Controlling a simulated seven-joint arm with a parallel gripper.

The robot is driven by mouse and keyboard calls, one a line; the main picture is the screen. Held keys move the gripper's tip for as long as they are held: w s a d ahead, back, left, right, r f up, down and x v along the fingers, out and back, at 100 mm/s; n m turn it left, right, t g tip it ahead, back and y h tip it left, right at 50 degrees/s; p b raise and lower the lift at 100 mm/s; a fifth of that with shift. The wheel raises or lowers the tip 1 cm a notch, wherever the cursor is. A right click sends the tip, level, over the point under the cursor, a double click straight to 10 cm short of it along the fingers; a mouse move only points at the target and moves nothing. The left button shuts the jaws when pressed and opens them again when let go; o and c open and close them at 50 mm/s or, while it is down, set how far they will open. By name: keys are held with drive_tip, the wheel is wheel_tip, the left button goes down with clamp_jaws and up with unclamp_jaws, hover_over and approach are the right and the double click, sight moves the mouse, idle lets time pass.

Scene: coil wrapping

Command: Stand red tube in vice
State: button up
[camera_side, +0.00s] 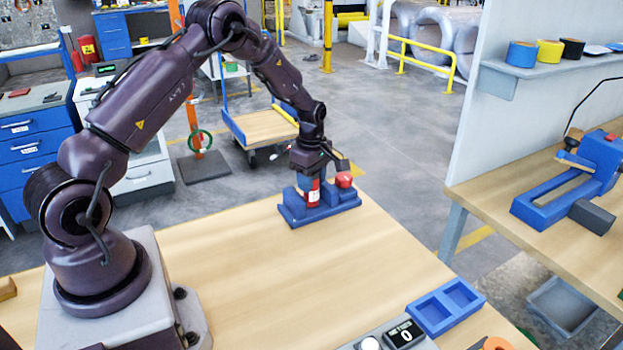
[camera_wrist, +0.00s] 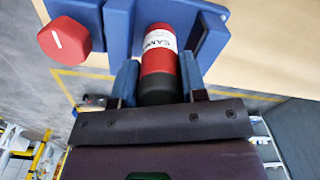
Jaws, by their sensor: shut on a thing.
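The red tube (camera_side: 313,193) with a white label stands upright at the blue vice (camera_side: 293,216) near the far edge of the wooden table. In the wrist view the tube (camera_wrist: 159,61) shows a black end towards my gripper (camera_wrist: 158,78), whose two fingers are shut on it from either side. My gripper (camera_side: 314,177) points down over the vice in the side view. The tube lies between the two blue jaws of the vice (camera_wrist: 117,27) in the wrist view. Its lower end is hidden, so I cannot tell whether it rests on the vice floor.
A red knob (camera_side: 344,180) sits on the vice, right of the tube. A blue two-pocket tray (camera_side: 446,307) and a small display (camera_side: 404,334) are at the table's front. The middle of the table is clear. A side bench (camera_side: 480,200) holds another blue device (camera_side: 580,180).

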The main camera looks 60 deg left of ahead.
drive_tip(key=o, duration=0.9)
drive_tip(key=shift+f, duration=0.15)
drive_tip(key=shift+o, duration=0.2)
